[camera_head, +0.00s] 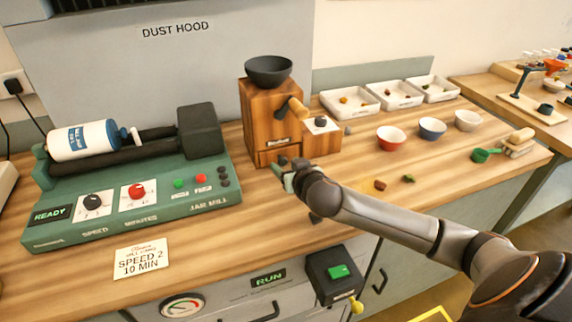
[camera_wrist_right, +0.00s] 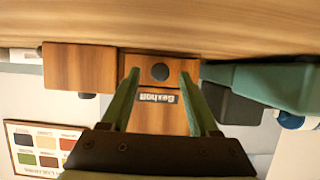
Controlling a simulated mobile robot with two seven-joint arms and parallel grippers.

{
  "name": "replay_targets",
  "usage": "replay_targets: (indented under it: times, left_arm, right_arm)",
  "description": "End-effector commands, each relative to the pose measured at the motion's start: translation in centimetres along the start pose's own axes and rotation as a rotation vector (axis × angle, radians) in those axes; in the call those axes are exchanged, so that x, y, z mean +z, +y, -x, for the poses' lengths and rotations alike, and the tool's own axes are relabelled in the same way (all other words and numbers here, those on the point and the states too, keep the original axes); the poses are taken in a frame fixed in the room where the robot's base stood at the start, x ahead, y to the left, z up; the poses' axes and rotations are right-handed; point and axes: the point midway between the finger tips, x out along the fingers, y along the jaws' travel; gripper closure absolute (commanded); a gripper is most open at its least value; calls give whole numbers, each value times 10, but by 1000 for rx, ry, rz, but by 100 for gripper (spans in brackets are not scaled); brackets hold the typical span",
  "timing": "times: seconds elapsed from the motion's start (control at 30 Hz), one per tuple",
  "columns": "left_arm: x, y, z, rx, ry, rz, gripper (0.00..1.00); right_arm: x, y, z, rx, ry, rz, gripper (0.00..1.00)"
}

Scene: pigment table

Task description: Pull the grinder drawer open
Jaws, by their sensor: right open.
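The wooden grinder (camera_head: 262,118) stands upright on the bench with a dark bowl on top. Its drawer (camera_head: 268,156) is at the bottom of the front face and looks shut. My right gripper (camera_head: 284,167) is in front of the drawer and partly hides it. In the right wrist view, which is upside down, the drawer front (camera_wrist_right: 186,70) shows a round dark knob (camera_wrist_right: 160,72). The open green fingers of my right gripper (camera_wrist_right: 160,76) lie on either side of the knob, with gaps to it. My left gripper is not in view.
The green jar mill (camera_head: 130,200) stands left of the grinder. Small bowls (camera_head: 391,138) and white trays (camera_head: 350,102) are further right.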

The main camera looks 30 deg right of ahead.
Motion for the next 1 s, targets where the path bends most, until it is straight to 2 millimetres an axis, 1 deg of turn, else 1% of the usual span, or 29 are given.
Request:
replay_targets:
  times: [0.13, 0.43, 0.9, 0.97, 1.0]
  left_arm:
    - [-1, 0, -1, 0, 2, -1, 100]
    - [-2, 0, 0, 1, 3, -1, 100]
    - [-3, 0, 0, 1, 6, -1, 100]
    - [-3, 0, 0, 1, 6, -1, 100]
    - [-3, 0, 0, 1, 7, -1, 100]
  right_arm:
    - [0, 0, -8, -1, 0, 0, 39]
    - [0, 0, -9, -1, 0, 0, 40]
    - [0, 0, -9, -1, 0, 0, 93]
    - [0, 0, -9, -1, 0, 0, 99]
    - [0, 0, -8, -1, 0, 0, 100]
